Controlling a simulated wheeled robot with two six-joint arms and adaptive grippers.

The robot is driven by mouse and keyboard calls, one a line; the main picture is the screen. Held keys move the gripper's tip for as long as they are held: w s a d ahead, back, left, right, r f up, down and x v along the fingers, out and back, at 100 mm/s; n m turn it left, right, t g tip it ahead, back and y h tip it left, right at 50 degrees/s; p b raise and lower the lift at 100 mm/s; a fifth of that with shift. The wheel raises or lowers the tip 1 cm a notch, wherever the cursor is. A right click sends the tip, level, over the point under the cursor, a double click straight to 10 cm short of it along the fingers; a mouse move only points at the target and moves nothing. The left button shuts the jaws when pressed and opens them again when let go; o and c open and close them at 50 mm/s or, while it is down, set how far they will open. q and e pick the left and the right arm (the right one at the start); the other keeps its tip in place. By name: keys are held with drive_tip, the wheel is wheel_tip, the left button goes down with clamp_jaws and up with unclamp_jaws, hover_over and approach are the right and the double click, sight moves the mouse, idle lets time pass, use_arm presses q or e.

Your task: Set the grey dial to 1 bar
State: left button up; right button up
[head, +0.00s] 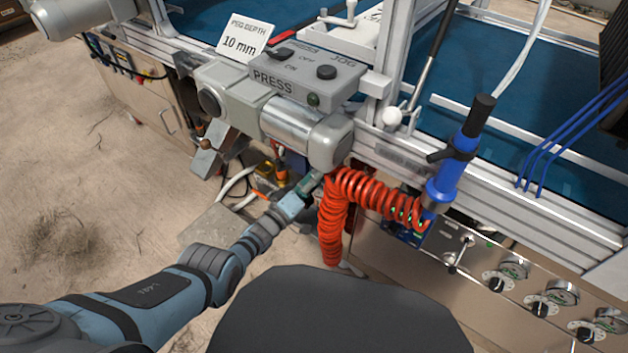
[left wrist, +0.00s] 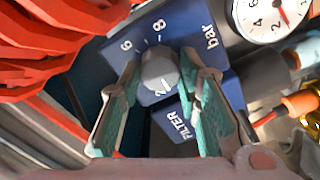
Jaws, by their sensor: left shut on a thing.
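The grey dial (left wrist: 157,71) is a round knob on a blue panel marked "bar" and "FILTER", seen in the left wrist view. The numbers 6, 8 and 2 show around it; its pointer cannot be clearly read. My left gripper (left wrist: 163,78) has its green-padded fingers on both sides of the dial, shut on it. In the head view my left gripper (head: 308,186) reaches in under the press, beside the red coiled hose, and the dial is hidden there. A round white gauge (left wrist: 272,12) with a red needle is partly cut off at the top right. My right gripper is not seen.
The red coiled hose (head: 335,215) hangs right beside my left gripper and fills the upper left of the wrist view (left wrist: 50,40). The grey press (head: 300,130) is just above. A blue hand tool (head: 450,175) stands to the right, above a panel of gauges and knobs (head: 510,285).

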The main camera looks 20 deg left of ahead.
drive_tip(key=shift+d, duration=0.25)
use_arm(q)
drive_tip(key=o, duration=1.1)
drive_tip(key=shift+o, duration=0.2)
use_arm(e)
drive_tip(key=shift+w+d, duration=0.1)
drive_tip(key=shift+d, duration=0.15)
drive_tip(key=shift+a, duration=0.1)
use_arm(q)
drive_tip(key=v, duration=1.2)
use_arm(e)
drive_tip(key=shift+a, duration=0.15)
